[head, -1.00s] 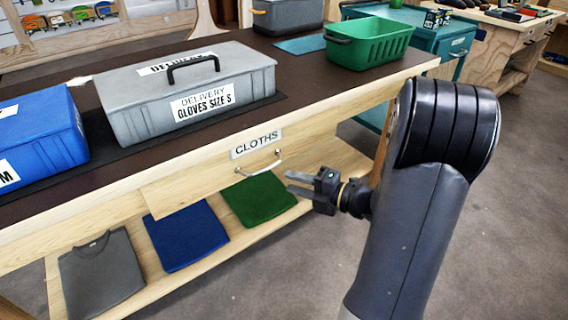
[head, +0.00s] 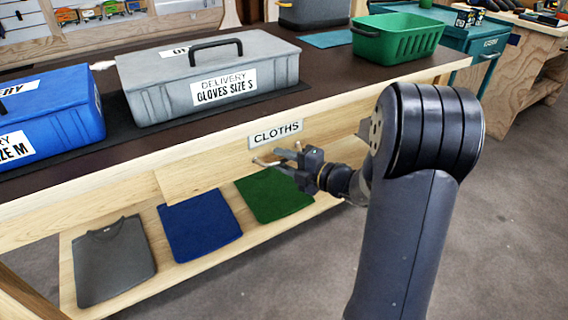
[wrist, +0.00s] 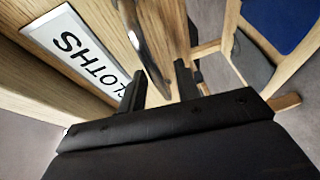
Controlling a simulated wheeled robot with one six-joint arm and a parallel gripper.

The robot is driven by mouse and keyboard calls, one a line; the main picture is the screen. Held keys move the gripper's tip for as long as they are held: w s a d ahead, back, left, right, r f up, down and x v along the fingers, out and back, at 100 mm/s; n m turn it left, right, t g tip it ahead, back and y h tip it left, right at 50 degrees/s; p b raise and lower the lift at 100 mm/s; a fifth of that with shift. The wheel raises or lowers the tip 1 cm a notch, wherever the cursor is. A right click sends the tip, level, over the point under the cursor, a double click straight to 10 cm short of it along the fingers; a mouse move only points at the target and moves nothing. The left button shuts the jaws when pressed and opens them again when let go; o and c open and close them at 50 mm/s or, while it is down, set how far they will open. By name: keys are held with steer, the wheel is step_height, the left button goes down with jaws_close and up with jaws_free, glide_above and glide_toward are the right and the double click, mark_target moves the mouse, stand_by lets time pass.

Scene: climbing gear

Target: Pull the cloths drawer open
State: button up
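The cloths drawer (head: 210,172) is a pale wooden front under the bench top, and it looks shut. Its white CLOTHS label (head: 277,134) also shows in the wrist view (wrist: 75,48). The metal bar handle (head: 262,162) sits below the label, partly hidden by my gripper. My gripper (head: 283,160) is at the handle. In the wrist view, my gripper (wrist: 159,82) has its two fingers apart, with the handle (wrist: 151,66) reaching into the gap between them. Whether a finger touches the handle I cannot tell.
Grey (head: 210,80) and blue (head: 45,118) delivery boxes and a green basket (head: 398,38) stand on the bench. Folded grey (head: 113,262), blue (head: 200,225) and green (head: 273,196) shirts lie on the shelf below. The floor at right is clear.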

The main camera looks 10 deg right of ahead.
jaws_close()
stand_by(0.4)
